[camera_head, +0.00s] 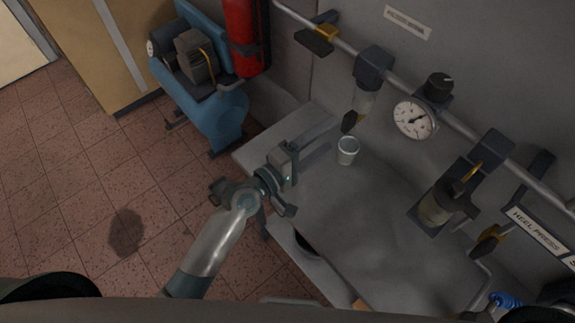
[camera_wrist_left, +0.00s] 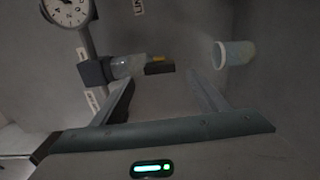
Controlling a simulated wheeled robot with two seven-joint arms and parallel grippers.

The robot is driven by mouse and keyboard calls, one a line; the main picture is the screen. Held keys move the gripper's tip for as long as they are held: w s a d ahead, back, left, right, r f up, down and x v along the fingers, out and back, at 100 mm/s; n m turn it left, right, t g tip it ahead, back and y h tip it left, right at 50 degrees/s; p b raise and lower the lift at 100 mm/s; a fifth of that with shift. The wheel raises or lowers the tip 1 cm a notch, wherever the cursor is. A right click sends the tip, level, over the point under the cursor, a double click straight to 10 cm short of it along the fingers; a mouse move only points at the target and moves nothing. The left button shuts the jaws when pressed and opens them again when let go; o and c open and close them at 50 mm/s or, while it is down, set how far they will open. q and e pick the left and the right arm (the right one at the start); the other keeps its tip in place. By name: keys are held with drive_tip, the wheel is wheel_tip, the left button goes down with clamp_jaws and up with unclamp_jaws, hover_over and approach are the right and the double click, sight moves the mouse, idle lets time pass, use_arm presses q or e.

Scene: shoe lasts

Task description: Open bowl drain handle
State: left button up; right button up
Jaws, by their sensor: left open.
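The clear filter bowl (camera_head: 363,104) hangs under a dark housing on the wall pipe. Its dark drain handle (camera_head: 349,122) with a little yellow is at the bowl's lower end. In the left wrist view the bowl (camera_wrist_left: 128,66) lies sideways, with the drain handle (camera_wrist_left: 159,67) at its right end. My left gripper (camera_head: 330,134) is open and empty, its fingers pointing toward the handle. In the left wrist view the handle appears just beyond and between the fingertips (camera_wrist_left: 160,77), apart from them. My right gripper is not in view.
A small pale cup (camera_head: 348,151) stands on the grey bench (camera_head: 390,240) below the bowl. A pressure gauge (camera_head: 415,119), a second bowl (camera_head: 435,210) and yellow-handled valves (camera_head: 318,38) are along the pipe. A red cylinder (camera_head: 246,35) and blue machine are at the back left.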

use_arm(q)
drive_tip(key=b+v, duration=0.3)
drive_tip(key=v, duration=0.8)
drive_tip(key=shift+a, duration=0.15)
drive_tip(key=shift+s, duration=0.15)
